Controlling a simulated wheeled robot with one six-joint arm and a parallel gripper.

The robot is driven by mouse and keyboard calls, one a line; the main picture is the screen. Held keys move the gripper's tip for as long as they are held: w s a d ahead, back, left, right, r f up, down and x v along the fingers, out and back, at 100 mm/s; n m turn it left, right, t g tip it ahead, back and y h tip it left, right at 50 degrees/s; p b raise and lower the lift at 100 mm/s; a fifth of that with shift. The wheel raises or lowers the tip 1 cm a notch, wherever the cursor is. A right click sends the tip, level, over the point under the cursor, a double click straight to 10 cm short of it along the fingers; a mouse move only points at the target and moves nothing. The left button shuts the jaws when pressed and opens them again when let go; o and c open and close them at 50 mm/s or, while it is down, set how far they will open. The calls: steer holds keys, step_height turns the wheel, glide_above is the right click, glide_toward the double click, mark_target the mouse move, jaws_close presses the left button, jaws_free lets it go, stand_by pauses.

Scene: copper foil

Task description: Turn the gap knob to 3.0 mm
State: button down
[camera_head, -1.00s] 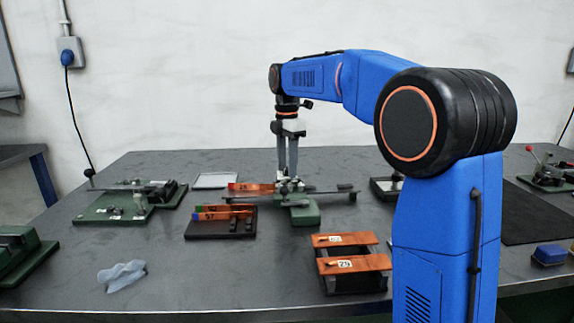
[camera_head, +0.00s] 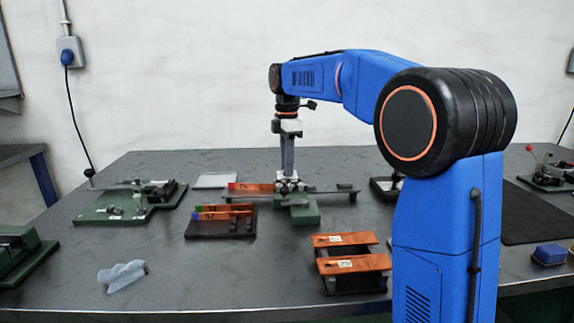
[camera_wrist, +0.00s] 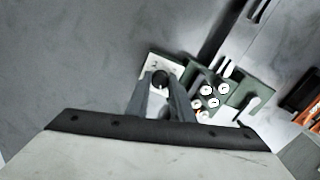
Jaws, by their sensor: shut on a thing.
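The gap knob is a small dark round knob (camera_wrist: 160,77) on a pale plate (camera_wrist: 151,65) of the green-based fixture in the wrist view. My gripper (camera_wrist: 161,80) has one finger on each side of the knob and is shut on it. Several white round faces (camera_wrist: 207,90) sit beside it; no reading on them is legible. In the head view my gripper (camera_head: 287,174) points straight down onto the fixture (camera_head: 304,214) at the table's middle, and hides the knob. A copper strip (camera_head: 250,187) lies at the fixture's left end.
A dark rack (camera_head: 215,230) with copper strips stands front left of the fixture. Labelled copper strips (camera_head: 335,239) rest on a stand in front right. A green-based device (camera_head: 120,208) stands at left, and a crumpled grey cloth (camera_head: 122,275) lies at front left.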

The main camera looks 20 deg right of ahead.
steer(key=m, duration=0.4)
steer(key=shift+m, duration=0.3)
steer(key=m, duration=0.4)
steer(key=shift+m, duration=0.3)
steer(key=m, duration=0.3)
steer(key=shift+m, duration=0.3)
steer(key=m, duration=1.2)
steer(key=shift+m, duration=0.3)
steer(key=m, duration=0.4)
steer(key=shift+m, duration=1.9)
